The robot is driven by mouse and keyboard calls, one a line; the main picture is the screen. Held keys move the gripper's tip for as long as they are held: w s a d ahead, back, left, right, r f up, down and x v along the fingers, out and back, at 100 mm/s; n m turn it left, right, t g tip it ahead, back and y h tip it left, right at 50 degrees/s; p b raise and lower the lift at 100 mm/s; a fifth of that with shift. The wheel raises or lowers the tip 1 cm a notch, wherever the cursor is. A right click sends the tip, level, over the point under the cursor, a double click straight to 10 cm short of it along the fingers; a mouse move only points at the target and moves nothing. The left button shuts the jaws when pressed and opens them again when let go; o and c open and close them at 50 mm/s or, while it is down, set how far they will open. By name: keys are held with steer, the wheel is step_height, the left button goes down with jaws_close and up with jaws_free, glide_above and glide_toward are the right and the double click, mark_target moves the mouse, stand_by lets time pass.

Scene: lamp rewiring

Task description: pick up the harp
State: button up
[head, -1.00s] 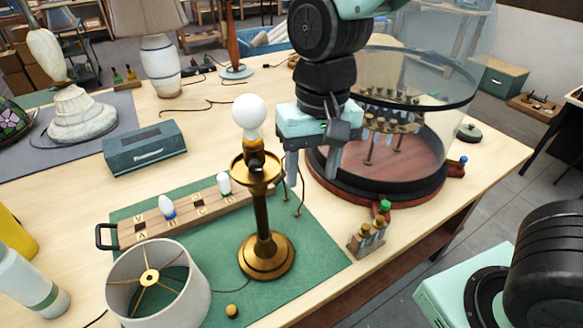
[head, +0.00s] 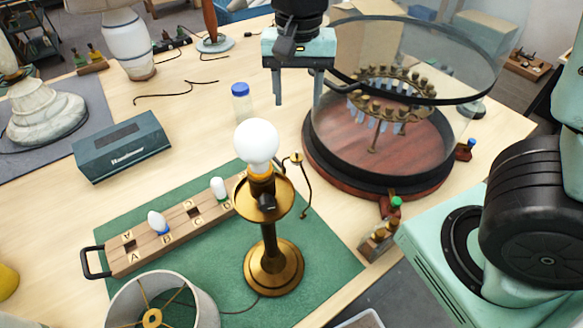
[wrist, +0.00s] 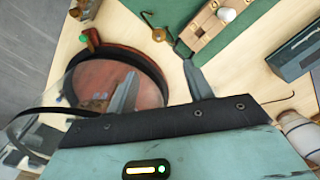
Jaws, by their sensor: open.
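A thin, bent brass-coloured piece (head: 305,185), which looks like the harp, lies at the far edge of the green mat, just right of the lamp's brass cup. Its full outline is hard to tell. A small brass piece (wrist: 158,35) ahead of the fingers in the wrist view may be part of it. The brass lamp (head: 268,235) stands upright on the mat with a white bulb (head: 257,145) on top. My gripper (head: 298,102) is open and empty, pointing down above the table behind the lamp, apart from the brass piece. Both fingers show in the wrist view (wrist: 160,68).
A round glass-walled case (head: 380,165) with a dark red base stands close right of my gripper. A blue-capped jar (head: 241,105) stands to its left. A lettered wooden rack (head: 180,225), a lampshade (head: 160,300) and a small bottle holder (head: 380,237) are nearer.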

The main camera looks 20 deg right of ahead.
mark_target(297, 156)
step_height(297, 156, down, 11)
steer(key=shift+s+f+p, duration=0.1)
steer(key=shift+p, duration=0.9)
steer(key=shift+s+a+f+p, duration=0.15)
steer(key=shift+f+p, duration=0.4)
steer(key=shift+f, duration=0.8)
steer(key=shift+s+d+f+p, duration=0.15)
steer(key=shift+f+p, duration=0.35)
steer(key=shift+f, duration=0.85)
steer(key=shift+a, duration=0.1)
jaws_close()
